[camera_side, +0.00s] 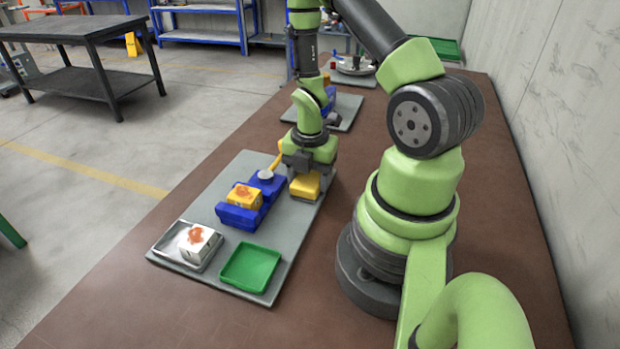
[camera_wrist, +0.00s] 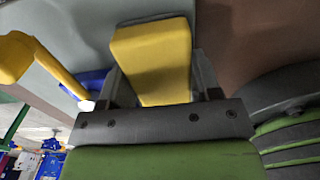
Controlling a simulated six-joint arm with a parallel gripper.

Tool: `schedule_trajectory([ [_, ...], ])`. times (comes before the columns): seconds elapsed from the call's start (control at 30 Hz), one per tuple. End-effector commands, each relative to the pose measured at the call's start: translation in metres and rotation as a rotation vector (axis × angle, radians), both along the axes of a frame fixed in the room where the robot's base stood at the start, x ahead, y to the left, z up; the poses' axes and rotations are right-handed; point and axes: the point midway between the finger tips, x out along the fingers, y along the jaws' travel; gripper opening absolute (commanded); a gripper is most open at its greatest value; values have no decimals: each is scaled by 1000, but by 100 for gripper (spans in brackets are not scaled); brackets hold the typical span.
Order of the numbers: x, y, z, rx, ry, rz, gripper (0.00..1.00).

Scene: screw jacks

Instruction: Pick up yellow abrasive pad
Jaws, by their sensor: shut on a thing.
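The yellow abrasive pad (camera_side: 305,187) is a block at the right edge of the grey board (camera_side: 272,278), below my gripper (camera_side: 308,170). In the wrist view the yellow pad (camera_wrist: 152,60) sits between the two dark fingers of my gripper (camera_wrist: 160,85), which are shut on it. Whether the pad touches the board or hangs just above it, I cannot tell. The upper part of the pad is partly hidden by the gripper in the side view.
A blue vise (camera_side: 232,216) holds a yellow block (camera_side: 244,196) with an orange patch. A yellow handle (camera_wrist: 14,56) is close left of my gripper.

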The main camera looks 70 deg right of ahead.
Motion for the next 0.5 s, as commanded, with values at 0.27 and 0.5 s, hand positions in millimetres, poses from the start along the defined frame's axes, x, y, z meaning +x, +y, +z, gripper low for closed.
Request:
schedule_trajectory([
  [0.27,1,-1,23,-4,-4,1,35],
  [0.5,1,-1,64,-5,-8,0,35],
])
